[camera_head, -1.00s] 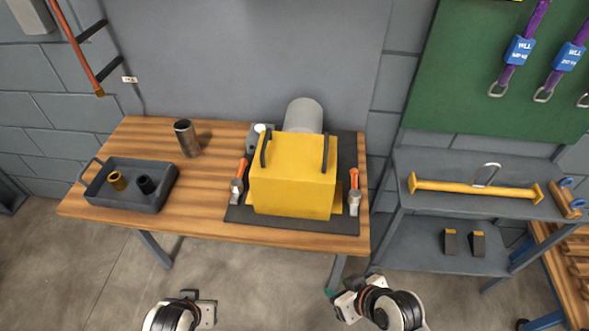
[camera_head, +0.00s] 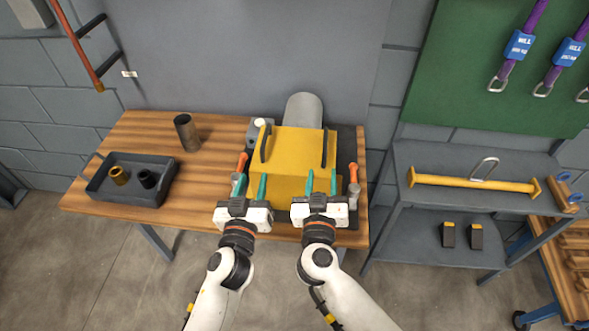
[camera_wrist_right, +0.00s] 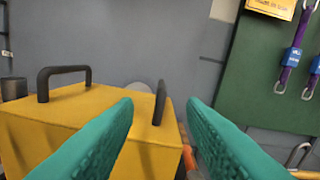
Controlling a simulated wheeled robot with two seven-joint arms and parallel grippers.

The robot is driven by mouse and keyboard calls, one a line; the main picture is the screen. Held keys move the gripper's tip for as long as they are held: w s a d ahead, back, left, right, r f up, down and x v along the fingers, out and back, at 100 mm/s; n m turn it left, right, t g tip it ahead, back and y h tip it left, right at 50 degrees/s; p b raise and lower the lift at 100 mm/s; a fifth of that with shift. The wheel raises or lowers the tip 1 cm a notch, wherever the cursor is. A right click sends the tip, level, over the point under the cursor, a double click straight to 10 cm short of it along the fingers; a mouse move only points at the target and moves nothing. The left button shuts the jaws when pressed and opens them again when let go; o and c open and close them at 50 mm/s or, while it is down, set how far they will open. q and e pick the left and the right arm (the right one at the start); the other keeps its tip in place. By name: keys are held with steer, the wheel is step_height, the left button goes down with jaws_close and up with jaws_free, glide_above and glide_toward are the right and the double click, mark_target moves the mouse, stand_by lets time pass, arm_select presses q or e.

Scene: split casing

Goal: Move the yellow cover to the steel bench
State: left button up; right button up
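The yellow cover (camera_head: 292,148) sits on a dark mat on the wooden table, over a grey cylindrical housing. It has two black handles on top, a left handle (camera_head: 265,143) and a right handle (camera_head: 324,147). My left gripper (camera_head: 249,185) is open and empty in front of the cover's left part. My right gripper (camera_head: 322,180) is open in front of its right part. In the right wrist view, the cover (camera_wrist_right: 85,120) lies ahead, and its right handle (camera_wrist_right: 160,102) shows between the spread green fingers, untouched. The grey steel bench (camera_head: 405,170) stands to the right.
A yellow lifting beam (camera_head: 470,184) lies on the steel bench's top, leaving little bare room there. Two small black-and-yellow blocks are on its lower shelf. A dark tray (camera_head: 130,192) and a metal cup (camera_head: 187,132) are on the table's left. Orange-handled clamps flank the cover.

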mark_target(261, 148)
arm_select(q)
steer(key=shift+d, duration=0.1)
arm_select(e)
steer(key=shift+f, duration=0.1)
steer(key=shift+d, duration=0.1)
